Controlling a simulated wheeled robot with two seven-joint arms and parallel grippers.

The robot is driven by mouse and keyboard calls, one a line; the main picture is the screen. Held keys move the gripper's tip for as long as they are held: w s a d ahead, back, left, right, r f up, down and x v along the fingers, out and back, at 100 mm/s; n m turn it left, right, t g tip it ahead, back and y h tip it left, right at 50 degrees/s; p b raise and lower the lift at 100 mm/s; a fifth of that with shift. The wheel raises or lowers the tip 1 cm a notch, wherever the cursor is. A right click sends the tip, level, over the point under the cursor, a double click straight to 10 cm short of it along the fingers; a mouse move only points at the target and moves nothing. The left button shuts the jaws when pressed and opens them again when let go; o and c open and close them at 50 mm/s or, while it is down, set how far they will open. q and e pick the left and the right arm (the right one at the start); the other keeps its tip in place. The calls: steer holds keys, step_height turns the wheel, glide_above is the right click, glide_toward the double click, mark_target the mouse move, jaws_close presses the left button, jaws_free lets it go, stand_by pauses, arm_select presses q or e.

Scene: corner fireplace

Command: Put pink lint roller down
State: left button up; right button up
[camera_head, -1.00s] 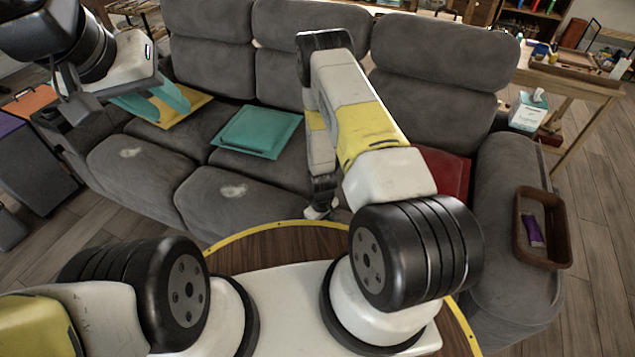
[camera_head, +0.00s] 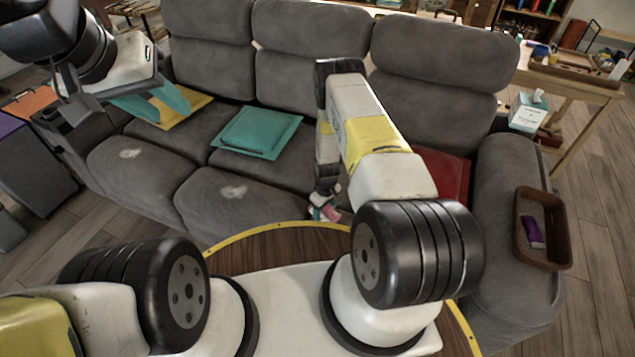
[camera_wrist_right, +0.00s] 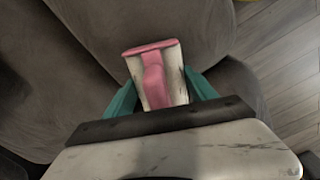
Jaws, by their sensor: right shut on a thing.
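The pink lint roller (camera_wrist_right: 155,75), pink and white with dirty marks, is between the teal fingers of my right gripper (camera_wrist_right: 162,97) in the right wrist view. That gripper is shut on it. In the head view, the roller (camera_head: 327,213) shows as a small pink patch at the end of my right arm, above the sofa's front edge, close to the round table's far rim. My left gripper (camera_head: 150,102) is at the upper left over the sofa, its teal fingers apart, with nothing visible between them.
The grey sofa (camera_head: 150,150) carries a yellow cushion (camera_head: 185,108), a teal cushion (camera_head: 256,133) and a red cushion (camera_head: 447,170). A brown tray (camera_head: 556,262) with a purple item (camera_head: 535,230) sits on the right armrest. The round wooden table (camera_head: 285,248) is near me.

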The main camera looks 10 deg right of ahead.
steer(key=o, duration=1.5)
steer(key=shift+d+f, duration=0.1)
steer(key=shift+c, duration=0.2)
